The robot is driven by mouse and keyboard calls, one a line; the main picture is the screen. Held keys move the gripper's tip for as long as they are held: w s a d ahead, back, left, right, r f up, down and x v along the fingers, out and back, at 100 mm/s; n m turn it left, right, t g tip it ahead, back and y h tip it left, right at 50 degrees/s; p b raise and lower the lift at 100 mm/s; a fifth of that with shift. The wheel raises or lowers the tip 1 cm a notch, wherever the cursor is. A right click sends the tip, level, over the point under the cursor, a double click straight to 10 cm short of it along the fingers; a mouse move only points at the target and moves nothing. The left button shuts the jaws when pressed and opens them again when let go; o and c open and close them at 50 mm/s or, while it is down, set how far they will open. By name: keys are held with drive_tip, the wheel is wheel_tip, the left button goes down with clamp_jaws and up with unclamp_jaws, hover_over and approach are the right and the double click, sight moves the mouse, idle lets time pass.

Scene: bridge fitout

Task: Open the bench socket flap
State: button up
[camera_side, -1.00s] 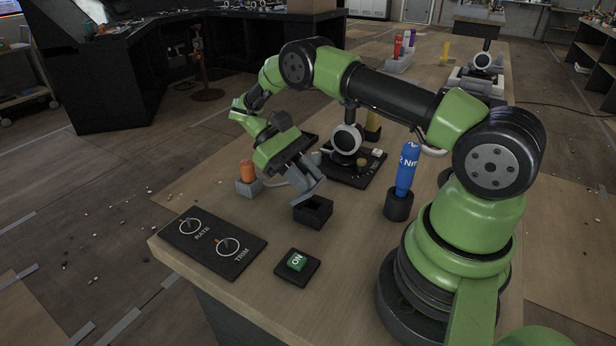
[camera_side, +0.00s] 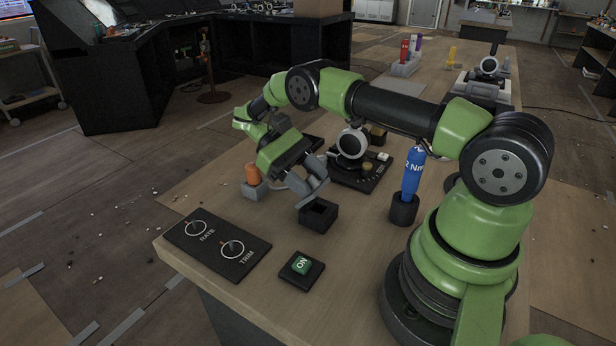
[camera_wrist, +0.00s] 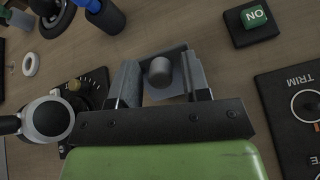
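A small black open-topped box (camera_side: 318,216), which looks like the bench socket, sits on the bench; its dark inside shows. My gripper (camera_side: 312,194) is right above and behind it, pointing down. In the wrist view a grey square plate with a round grey knob (camera_wrist: 159,72), probably the flap, lies between my two fingers (camera_wrist: 160,82). The fingers stand apart on either side of the knob, with a clear gap on the right; I cannot tell whether the left one touches. The side view does not clearly separate the flap from the grey fingers.
The RATE and TRIM dial panel (camera_side: 217,246) and green ON button (camera_side: 301,265) lie in front. An orange-topped knob (camera_side: 252,174) is left of the gripper. A blue driver in a black holder (camera_side: 403,208) stands right. A black lever unit (camera_side: 358,172) is behind.

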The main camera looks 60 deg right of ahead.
drive_tip(key=shift+s, duration=0.15)
idle(0.4)
drive_tip(key=shift+s+f+t, duration=0.15)
drive_tip(key=shift+s+t, duration=0.3)
drive_tip(key=shift+t, duration=0.5)
drive_tip(key=shift+s+f+t, duration=0.1)
drive_tip(key=shift+s+t, duration=0.3)
drive_tip(key=shift+t, duration=0.55)
drive_tip(key=shift+s+f+t, duration=0.3)
drive_tip(key=shift+s+t, duration=0.1)
drive_tip(key=shift+t, duration=0.4)
drive_tip(key=shift+s+f+t, duration=0.25)
drive_tip(key=shift+s+t, duration=0.1)
drive_tip(key=shift+t, duration=0.75)
drive_tip(key=v, duration=1)
drive_tip(key=shift+w, duration=0.15)
wheel_tip(320, 180, up, 6)
drive_tip(key=t, duration=0.2)
hover_over(323, 188)
drive_tip(key=w+a, duration=0.2)
drive_tip(key=w, duration=0.1)
drive_tip(key=s+a+r+t, duration=0.4)
drive_tip(key=s+r, duration=0.1)
drive_tip(key=r, duration=0.2)
drive_tip(key=s+a+r+m+t+y, duration=0.1)
drive_tip(key=s+a+r+t, duration=0.2)
drive_tip(key=s, duration=0.5)
drive_tip(key=shift+s+a+t, duration=0.2)
drive_tip(key=shift+a+t, duration=0.4)
drive_tip(key=shift+t, duration=0.7)
